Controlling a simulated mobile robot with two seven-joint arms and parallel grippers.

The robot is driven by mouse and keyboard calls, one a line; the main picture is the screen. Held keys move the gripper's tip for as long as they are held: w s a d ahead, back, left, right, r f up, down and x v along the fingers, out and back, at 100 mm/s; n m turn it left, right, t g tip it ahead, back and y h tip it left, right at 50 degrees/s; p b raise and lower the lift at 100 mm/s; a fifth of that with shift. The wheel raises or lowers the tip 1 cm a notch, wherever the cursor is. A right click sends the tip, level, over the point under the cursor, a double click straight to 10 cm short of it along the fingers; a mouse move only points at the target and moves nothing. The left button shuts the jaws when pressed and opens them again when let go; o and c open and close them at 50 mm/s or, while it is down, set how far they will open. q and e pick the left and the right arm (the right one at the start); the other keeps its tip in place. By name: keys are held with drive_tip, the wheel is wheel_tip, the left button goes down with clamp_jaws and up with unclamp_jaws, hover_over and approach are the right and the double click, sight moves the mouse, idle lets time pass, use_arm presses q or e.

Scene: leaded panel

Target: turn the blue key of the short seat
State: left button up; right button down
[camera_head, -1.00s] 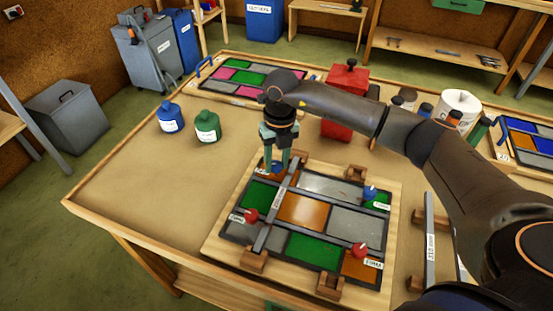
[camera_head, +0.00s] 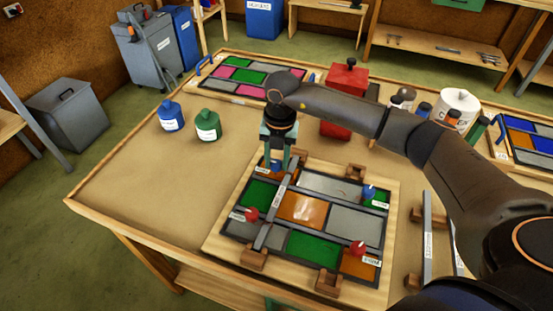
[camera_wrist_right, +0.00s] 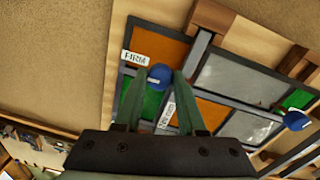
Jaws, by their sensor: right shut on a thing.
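The leaded panel (camera_head: 352,220) lies on a wooden board on the table. My right gripper (camera_head: 277,166) points down at its far left corner. It is shut on a blue key (camera_head: 277,168), whose round top shows between the fingertips in the right wrist view (camera_wrist_right: 159,82). A white label (camera_wrist_right: 135,58) that seems to read FIRM lies beside this key. A second blue key (camera_head: 369,192) stands at the panel's right and also shows in the right wrist view (camera_wrist_right: 296,120). Red keys stand at the left (camera_head: 251,215) and near right (camera_head: 358,248).
A labelled bar (camera_head: 278,200) crosses the panel beside the held key. Wooden blocks (camera_head: 253,258) stand around the panel's edge.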

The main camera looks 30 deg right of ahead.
sight(279, 163)
drive_tip(key=c, duration=0.5)
unclamp_jaws()
wheel_tip(279, 163, up, 13)
drive_tip(key=b, duration=0.1)
drive_tip(key=shift+s+d+f, duration=0.2)
drive_tip(key=shift+d, duration=0.05)
idle(0.4)
